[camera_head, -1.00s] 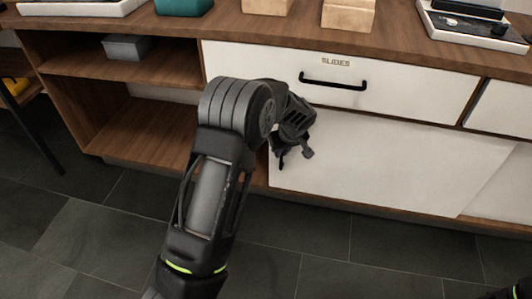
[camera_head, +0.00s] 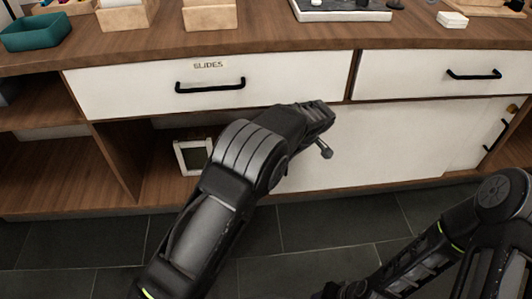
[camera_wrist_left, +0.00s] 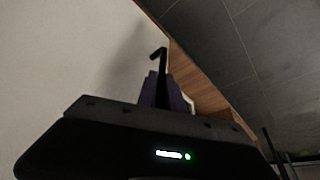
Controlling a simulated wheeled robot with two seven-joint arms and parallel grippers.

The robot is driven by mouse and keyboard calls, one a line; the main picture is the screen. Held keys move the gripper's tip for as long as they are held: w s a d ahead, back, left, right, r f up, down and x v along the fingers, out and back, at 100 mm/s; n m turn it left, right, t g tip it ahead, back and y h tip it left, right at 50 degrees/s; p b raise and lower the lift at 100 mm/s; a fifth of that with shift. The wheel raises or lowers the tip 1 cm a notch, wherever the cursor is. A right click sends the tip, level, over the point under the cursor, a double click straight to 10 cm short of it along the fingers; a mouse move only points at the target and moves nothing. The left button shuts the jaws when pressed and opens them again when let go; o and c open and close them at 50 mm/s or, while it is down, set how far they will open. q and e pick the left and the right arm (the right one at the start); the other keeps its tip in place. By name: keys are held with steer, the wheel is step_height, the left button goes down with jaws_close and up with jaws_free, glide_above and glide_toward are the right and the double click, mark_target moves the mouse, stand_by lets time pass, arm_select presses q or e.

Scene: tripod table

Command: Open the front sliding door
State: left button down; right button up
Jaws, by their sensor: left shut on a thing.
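The white front sliding door (camera_head: 370,150) sits below the drawers in the head view. The cabinet space left of it stands open. My left gripper (camera_head: 322,143) is at the door's left part, its arm covering the door's upper left. In the left wrist view, its purple fingers (camera_wrist_left: 163,92) are shut on a thin black bent handle (camera_wrist_left: 160,62) beside the pale door panel (camera_wrist_left: 75,50). My right arm shows at the lower right of the head view; its gripper cannot be made out.
The open space holds a white-framed object (camera_head: 192,157). Above are the SLIDES drawer (camera_head: 130,92) and another white drawer (camera_head: 420,72), both shut with black handles. A second white panel (camera_head: 470,145) with a black handle stands at right. Dark floor tiles lie in front.

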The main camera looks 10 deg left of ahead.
arm_select(q)
steer(key=shift+w+d, duration=0.2)
steer(key=shift+d, duration=0.3)
steer(key=shift+w+d, duration=0.15)
steer(key=shift+d, duration=0.35)
arm_select(e)
steer(key=shift+w+a, duration=0.1)
steer(key=shift+w, duration=0.2)
arm_select(q)
steer(key=c, duration=1.8)
jaws_free()
steer(key=shift+o, duration=0.2)
